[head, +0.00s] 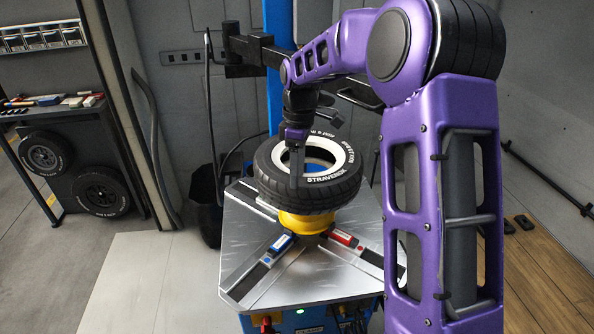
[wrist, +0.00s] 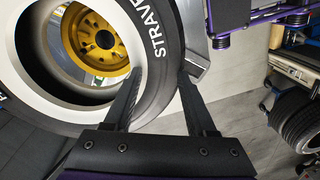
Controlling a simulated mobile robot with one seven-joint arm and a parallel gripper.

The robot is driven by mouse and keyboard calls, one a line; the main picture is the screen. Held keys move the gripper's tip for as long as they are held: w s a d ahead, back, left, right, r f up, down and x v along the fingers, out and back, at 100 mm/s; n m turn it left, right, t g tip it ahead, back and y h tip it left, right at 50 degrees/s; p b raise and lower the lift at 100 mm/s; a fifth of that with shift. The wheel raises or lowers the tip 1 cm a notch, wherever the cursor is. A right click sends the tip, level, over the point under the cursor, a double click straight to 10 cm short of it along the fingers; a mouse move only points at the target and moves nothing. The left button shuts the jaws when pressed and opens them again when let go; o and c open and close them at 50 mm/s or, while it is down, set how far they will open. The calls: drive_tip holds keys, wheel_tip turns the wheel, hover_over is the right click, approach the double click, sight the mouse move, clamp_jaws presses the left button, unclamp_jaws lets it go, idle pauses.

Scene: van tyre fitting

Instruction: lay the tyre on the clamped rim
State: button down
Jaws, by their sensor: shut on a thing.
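The black tyre (head: 318,195) with white lettering lies roughly level, a little tilted, above the yellow rim (head: 303,222) on the tyre changer's turntable. In the head view it covers the rim's upper part, so whether they touch cannot be told. My gripper (head: 297,165) reaches down at the tyre's near left side, shut on its wall. In the wrist view one finger of my gripper (wrist: 158,100) is inside the tyre (wrist: 170,60) opening and one outside. The yellow rim (wrist: 95,38) shows through the opening, off its middle.
The silver turntable (head: 255,215) carries a blue clamp (head: 280,243) and a red clamp (head: 343,238). A blue column (head: 278,70) stands behind it. At the left, two wheels (head: 100,193) lean below a shelf. A dark bin (head: 205,208) stands beside the machine.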

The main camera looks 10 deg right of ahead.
drive_tip(key=shift+f+b, duration=1.1)
drive_tip(key=shift+f, duration=1.5)
drive_tip(key=shift+c, duration=0.7)
unclamp_jaws()
drive_tip(key=shift+f, duration=0.1)
